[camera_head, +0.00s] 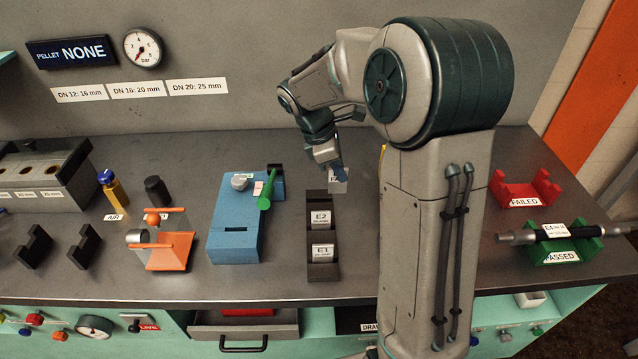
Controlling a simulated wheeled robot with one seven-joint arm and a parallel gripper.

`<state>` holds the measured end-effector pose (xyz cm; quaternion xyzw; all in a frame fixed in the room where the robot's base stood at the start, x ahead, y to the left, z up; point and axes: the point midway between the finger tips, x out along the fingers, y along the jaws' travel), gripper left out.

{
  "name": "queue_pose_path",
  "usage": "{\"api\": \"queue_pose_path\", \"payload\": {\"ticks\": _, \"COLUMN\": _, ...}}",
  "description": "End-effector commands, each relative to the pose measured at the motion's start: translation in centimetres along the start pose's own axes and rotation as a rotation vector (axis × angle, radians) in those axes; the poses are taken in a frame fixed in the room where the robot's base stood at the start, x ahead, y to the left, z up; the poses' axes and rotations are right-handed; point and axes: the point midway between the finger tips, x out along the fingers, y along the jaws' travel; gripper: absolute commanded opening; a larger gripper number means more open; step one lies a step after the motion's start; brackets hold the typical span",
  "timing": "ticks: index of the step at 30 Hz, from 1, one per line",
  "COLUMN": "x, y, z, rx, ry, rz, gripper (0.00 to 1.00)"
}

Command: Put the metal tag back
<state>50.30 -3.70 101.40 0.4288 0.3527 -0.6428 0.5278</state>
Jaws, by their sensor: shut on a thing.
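My gripper (333,169) is shut on a small grey metal tag (338,186), pointing down at the back of the bench. The tag is partly hidden by the fingers. It is just above and behind a black holder (318,204) with white labels E2 and E1. I cannot tell whether the tag touches the holder.
A blue block (228,226) with a green handle (265,190) and an orange stand (170,250) are left of the holder. On the right are a red FAILED cradle (525,190) and a green PASSED cradle (560,252) bearing a hose (520,237). My arm hides the bench between.

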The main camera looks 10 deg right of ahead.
Motion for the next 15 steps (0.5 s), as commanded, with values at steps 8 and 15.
{"api": "queue_pose_path", "payload": {"ticks": 8, "x": 1.0, "y": 2.5, "z": -4.5, "rx": -0.002, "ry": 0.001, "rz": -0.001, "gripper": 0.00}}
{"api": "queue_pose_path", "payload": {"ticks": 15, "x": 1.9, "y": 3.0, "z": -5.5, "rx": 0.000, "ry": 0.000, "rz": -0.001, "gripper": 0.00}}
